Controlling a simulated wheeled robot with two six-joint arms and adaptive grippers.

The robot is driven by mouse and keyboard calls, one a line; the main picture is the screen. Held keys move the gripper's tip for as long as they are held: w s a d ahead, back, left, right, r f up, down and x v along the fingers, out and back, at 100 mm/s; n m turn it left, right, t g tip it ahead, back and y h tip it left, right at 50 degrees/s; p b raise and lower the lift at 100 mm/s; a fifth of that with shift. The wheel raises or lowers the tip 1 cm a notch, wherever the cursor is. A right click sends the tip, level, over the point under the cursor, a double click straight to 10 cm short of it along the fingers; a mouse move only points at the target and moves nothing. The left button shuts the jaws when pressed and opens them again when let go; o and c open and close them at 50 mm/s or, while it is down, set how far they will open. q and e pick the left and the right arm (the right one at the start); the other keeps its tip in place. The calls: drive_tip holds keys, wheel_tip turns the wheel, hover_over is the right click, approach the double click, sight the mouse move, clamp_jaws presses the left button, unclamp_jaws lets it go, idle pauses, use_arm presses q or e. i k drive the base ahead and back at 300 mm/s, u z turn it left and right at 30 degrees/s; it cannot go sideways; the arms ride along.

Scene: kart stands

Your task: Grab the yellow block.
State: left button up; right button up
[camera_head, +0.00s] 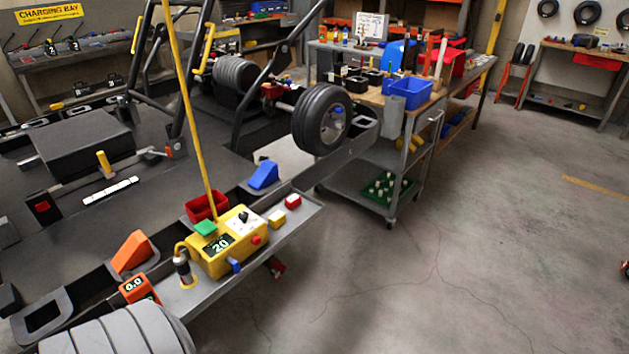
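A small yellow block (277,219) lies on the narrow grey shelf (300,222) along the side of the kart stand. It sits just right of a larger yellow control box (222,252) with a display reading 20. A small red block (292,201) lies beyond it on the same shelf. Neither of my grippers shows in the head view.
A small blue piece (234,265) is at the control box's front side. A red bin (206,206) and a blue wedge (264,175) stand behind the shelf. A yellow pole (190,100) rises behind the box. The concrete floor (430,290) at right is clear.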

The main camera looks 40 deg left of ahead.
sight(278, 218)
drive_tip(key=i, duration=2.95)
drive_tip(key=u, duration=3.05)
